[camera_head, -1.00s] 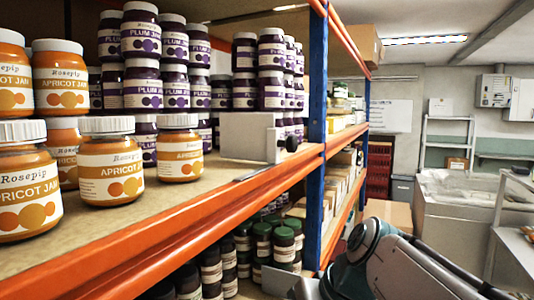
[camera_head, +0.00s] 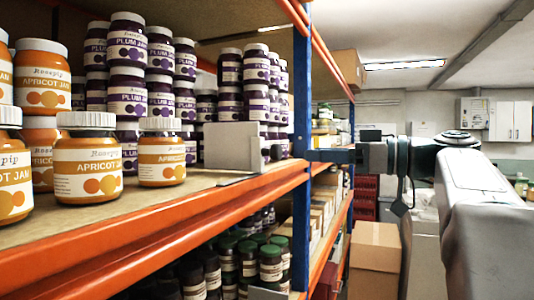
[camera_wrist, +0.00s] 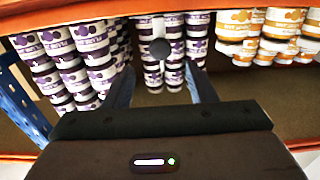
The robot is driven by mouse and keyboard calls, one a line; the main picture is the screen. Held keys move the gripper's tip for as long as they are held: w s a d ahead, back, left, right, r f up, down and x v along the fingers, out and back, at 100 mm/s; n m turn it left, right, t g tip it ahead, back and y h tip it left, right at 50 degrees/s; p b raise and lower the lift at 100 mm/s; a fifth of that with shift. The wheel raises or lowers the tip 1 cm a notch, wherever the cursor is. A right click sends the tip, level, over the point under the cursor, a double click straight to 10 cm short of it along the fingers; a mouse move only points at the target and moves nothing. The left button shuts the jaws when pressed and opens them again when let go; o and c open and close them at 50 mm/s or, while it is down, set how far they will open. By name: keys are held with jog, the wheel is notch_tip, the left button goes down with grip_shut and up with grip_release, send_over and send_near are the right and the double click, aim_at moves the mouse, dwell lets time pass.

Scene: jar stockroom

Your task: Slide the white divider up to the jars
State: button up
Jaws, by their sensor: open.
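The white divider (camera_head: 232,146) stands upright on the shelf board near its front edge, its flat base plate (camera_head: 240,179) on the board. Plum jam jars (camera_head: 255,70) stand behind it. Apricot jam jars (camera_head: 162,155) stand nearer, to its left, with a gap between. My gripper (camera_head: 311,155) reaches in from the right, level with the divider, in front of the blue post. In the wrist view, my gripper (camera_wrist: 159,68) has its fingers apart and empty. A dark round knob (camera_wrist: 160,48) lies just beyond and between the fingertips. The divider's panel is hard to make out there.
The orange shelf beam (camera_head: 165,225) runs along the front edge. A blue post (camera_head: 301,80) stands close by my gripper. Dark jars with green lids (camera_head: 270,262) fill the lower shelf. A cardboard box (camera_head: 375,252) stands farther along the aisle.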

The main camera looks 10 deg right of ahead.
aim_at(280, 155)
jog(key=p+x, duration=0.2)
jog(key=x, duration=0.9)
jog(key=shift+p, duration=0.4)
grip_shut()
jog(key=shift+f, duration=0.15)
